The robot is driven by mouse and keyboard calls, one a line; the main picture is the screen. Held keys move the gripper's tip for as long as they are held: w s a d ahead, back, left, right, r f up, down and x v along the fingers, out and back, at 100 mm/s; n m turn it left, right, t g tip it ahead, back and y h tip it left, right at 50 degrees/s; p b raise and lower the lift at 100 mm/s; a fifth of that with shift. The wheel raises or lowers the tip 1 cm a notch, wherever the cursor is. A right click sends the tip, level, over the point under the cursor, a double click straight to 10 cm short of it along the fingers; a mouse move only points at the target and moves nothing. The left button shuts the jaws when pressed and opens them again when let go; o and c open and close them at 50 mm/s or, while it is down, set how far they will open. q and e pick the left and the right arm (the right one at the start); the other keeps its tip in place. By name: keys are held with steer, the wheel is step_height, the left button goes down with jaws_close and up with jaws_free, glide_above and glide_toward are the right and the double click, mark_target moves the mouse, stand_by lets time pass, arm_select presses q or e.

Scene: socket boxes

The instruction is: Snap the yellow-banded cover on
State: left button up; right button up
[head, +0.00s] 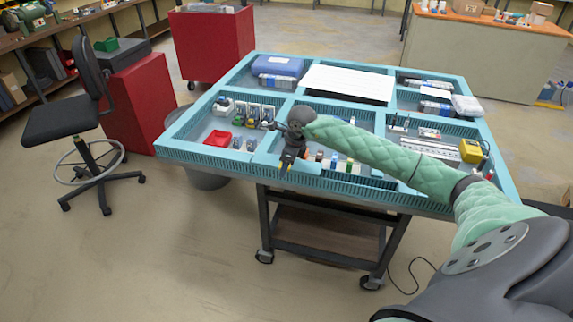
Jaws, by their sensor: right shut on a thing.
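My right gripper (290,150) hangs over the front middle of the blue-green workbench (335,184). It is shut on a small dark piece with yellow on it, which looks like the yellow-banded cover (287,161). Its details are too small to make out. A row of small grey socket boxes (253,110) with coloured marks stands in the compartment to the left of the gripper. Small dark pieces (238,143) lie in front of them. My right wrist and forearm hide part of the bench middle. My left gripper is not in view.
A red tray (218,138) lies left of the gripper. Small bottles (334,161) stand right of it, with a yellow device (471,150) farther right. A blue case (278,65) and white sheets (348,82) lie at the back. Raised dividers separate the compartments.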

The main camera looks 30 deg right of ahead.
steer(key=shift+f+b, duration=0.45)
steer(key=shift+f, duration=0.1)
steer(key=o, duration=1.9)
steer(key=shift+r, duration=0.1)
steer(key=shift+r+p, duration=0.85)
steer(key=shift+r, duration=2.85)
steer(key=shift+a, duration=0.1)
